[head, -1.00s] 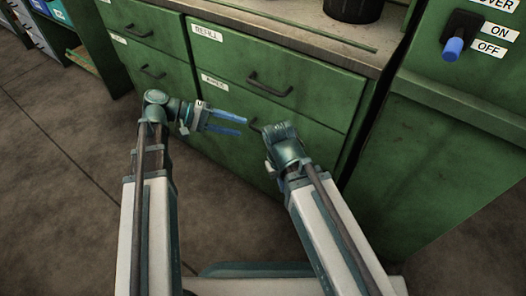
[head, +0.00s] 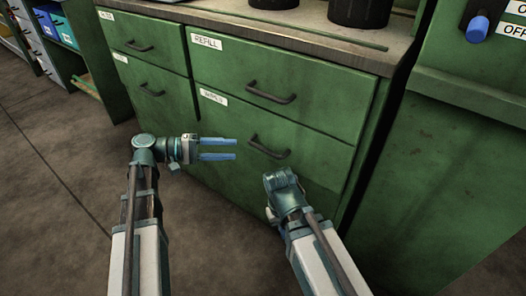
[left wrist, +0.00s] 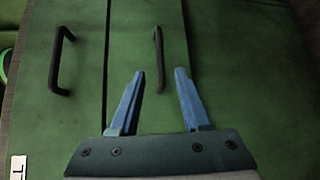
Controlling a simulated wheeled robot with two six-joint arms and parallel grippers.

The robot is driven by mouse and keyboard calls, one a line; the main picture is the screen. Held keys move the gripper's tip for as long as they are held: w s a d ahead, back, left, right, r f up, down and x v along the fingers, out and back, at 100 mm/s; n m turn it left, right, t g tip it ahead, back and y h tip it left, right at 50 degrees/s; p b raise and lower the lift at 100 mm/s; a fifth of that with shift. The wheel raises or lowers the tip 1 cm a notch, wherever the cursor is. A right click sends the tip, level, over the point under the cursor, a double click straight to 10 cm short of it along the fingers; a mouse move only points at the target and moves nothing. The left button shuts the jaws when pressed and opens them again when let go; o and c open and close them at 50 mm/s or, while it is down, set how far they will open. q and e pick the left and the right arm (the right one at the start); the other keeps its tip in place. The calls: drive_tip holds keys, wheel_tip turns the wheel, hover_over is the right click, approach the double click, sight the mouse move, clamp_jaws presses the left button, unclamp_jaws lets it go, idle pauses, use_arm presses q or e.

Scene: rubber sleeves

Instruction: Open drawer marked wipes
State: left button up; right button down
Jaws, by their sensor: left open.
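The lower right drawer (head: 225,120) of the green cabinet is closed and has a small white label (head: 214,97) that seems to read WIPES. Its dark bar handle (head: 268,148) is on its front. My left gripper (head: 236,149) is open and empty, its blue fingers pointing right towards this handle, short of it in the picture. In the left wrist view the handle (left wrist: 158,62) lies ahead, between the lines of the open fingers (left wrist: 160,75), not gripped. My right arm's wrist (head: 283,185) is below the handle; its fingers are hidden.
The closed REFILL drawer (head: 320,90) is above, with its own handle (head: 270,92). Two more closed drawers are at left. Dark containers (head: 358,12) stand on the worktop. A green unit with a blue-tipped switch (head: 478,28) is at right. The floor (head: 60,170) at left is clear.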

sight(263, 148)
use_arm(q)
drive_tip(key=d, duration=0.3)
drive_tip(key=w+d+f+b, duration=0.1)
drive_tip(key=d, duration=0.6)
drive_tip(key=shift+w+d+f, duration=0.3)
clamp_jaws()
idle(1.0)
